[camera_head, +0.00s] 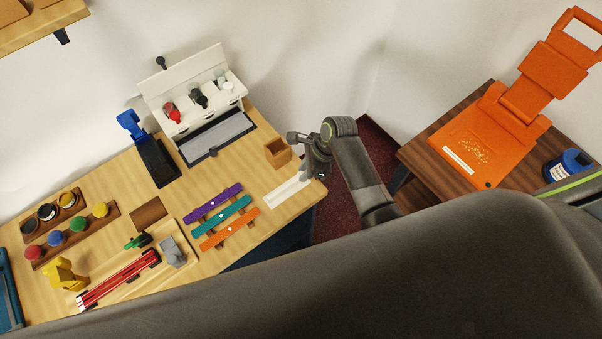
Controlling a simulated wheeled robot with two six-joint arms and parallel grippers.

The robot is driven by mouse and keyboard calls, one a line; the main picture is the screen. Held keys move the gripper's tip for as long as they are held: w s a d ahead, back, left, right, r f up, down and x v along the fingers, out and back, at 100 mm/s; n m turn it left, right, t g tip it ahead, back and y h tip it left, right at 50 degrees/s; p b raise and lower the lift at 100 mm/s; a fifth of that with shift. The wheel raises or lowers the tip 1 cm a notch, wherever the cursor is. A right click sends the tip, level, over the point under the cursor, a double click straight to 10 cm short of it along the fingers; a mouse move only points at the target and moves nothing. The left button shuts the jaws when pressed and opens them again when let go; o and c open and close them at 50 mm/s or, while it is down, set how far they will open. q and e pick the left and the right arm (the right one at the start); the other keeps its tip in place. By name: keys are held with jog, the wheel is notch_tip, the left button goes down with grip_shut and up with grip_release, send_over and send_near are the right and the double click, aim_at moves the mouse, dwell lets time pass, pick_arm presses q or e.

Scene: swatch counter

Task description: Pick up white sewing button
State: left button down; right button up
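I cannot clearly make out a separate white sewing button. Small pale dots sit on the purple strip (205,207), the teal strip (236,214) and the orange strip (241,225); they are too small to identify. A narrow white tray (283,195) lies at the table's right edge, with no button discernible in it. My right gripper (305,177) points down at the tray's upper right end. Its fingertips are too small to show whether they are open or hold anything. My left gripper is not in view.
A small brown box (278,152) stands close behind the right gripper. A white rack (196,96) with tools and a blue-and-black stand (152,158) are farther back. Red pencils (120,279) and colored pots are at left. A side table holds an orange folding device (499,129).

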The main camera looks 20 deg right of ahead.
grip_shut()
notch_tip(320, 180, up, 11)
jog(key=b, duration=0.1)
jog(key=shift+f+b, duration=0.2)
jog(key=shift+b, duration=0.1)
jog(key=shift+f, duration=0.1)
dwell(0.4)
